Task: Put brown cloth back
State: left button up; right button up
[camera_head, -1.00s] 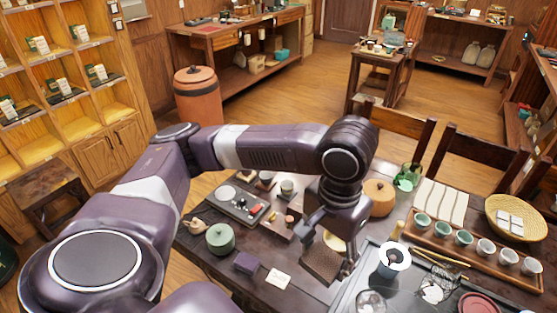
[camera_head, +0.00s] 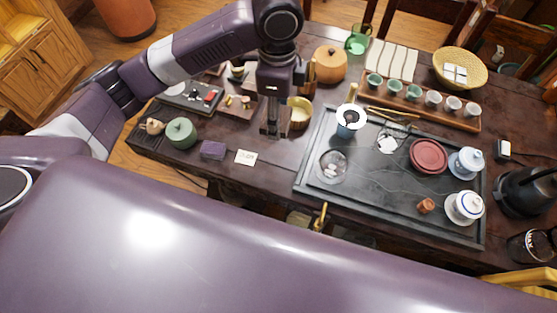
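My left gripper (camera_head: 273,130) points down over the middle-left of the dark table. It is left of the black tea tray (camera_head: 310,180) and close to a brass-coloured cup (camera_head: 299,112). Its fingers are small and dark here, and I cannot tell whether they are open or shut. I cannot make out a brown cloth clearly. A small dark purple block or folded piece (camera_head: 213,150) lies left of the gripper, beside a white card (camera_head: 245,157). My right gripper is not in view.
The tray holds a strainer pitcher (camera_head: 350,121), a red-brown dish (camera_head: 428,156) and lidded white cups (camera_head: 464,207). A green pot (camera_head: 181,133) stands at the left. A wooden lidded jar (camera_head: 330,65) and a cup rack (camera_head: 470,121) stand behind. A black kettle (camera_head: 527,188) is at the right.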

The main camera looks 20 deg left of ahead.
pick_arm(q)
jog(key=shift+w+d+f+m, duration=0.2)
jog(key=shift+d+f+m, duration=0.1)
jog(key=shift+m, duration=0.4)
jog(key=shift+f, duration=0.35)
jog(key=p, duration=0.2)
send_over(280, 163)
notch_tip(280, 163, down, 14)
jog(key=shift+f, duration=2.65)
jog(key=shift+f, duration=0.1)
jog(key=o, duration=1)
notch_tip(280, 163, up, 12)
jog(key=shift+r+b, duration=0.15)
jog(key=shift+b, duration=0.35)
